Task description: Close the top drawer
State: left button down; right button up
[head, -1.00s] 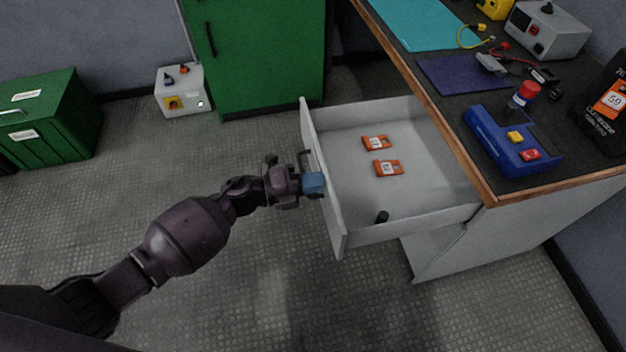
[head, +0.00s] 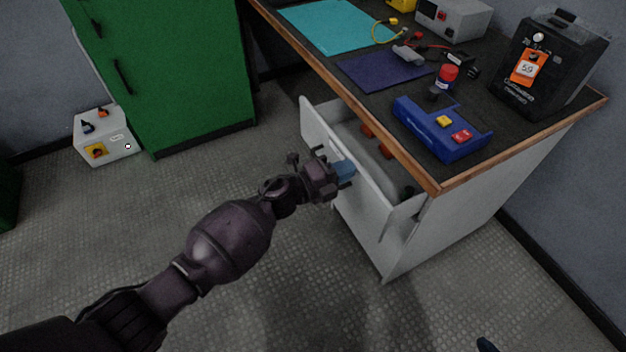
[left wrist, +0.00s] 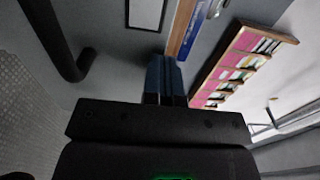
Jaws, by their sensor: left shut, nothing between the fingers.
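The top drawer (head: 366,176) of the workbench is partly open in the head view, its pale grey front standing out from the bench. Orange items (head: 386,152) inside show only in part under the bench edge. My left gripper (head: 345,169) is at the outer face of the drawer front, with its blue fingers shut and empty. The fingers (left wrist: 165,78) also show together in the left wrist view, against a grey surface. Whether they touch the front I cannot tell. A dark bar (left wrist: 58,42), seemingly the drawer handle, is at their left there.
The wood-edged workbench top (head: 437,187) holds a blue tray-like device (head: 440,128), a black case (head: 548,62) and a purple mat (head: 383,71). A green cabinet (head: 175,70) and a grey box (head: 105,136) stand at the left. Floor in front is clear.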

pick_arm(q)
jog(key=b+x, duration=0.2)
jog(key=x, duration=0.6)
jog(key=shift+d, duration=0.3)
pick_arm(e)
jog(key=shift+w+a+r+n, duration=0.1)
jog(key=shift+w+a+n, duration=0.25)
jog(key=shift+w, duration=0.2)
pick_arm(q)
jog(key=shift+w, duration=0.15)
pick_arm(e)
jog(key=shift+s+d, duration=0.1)
jog(key=shift+s, duration=0.05)
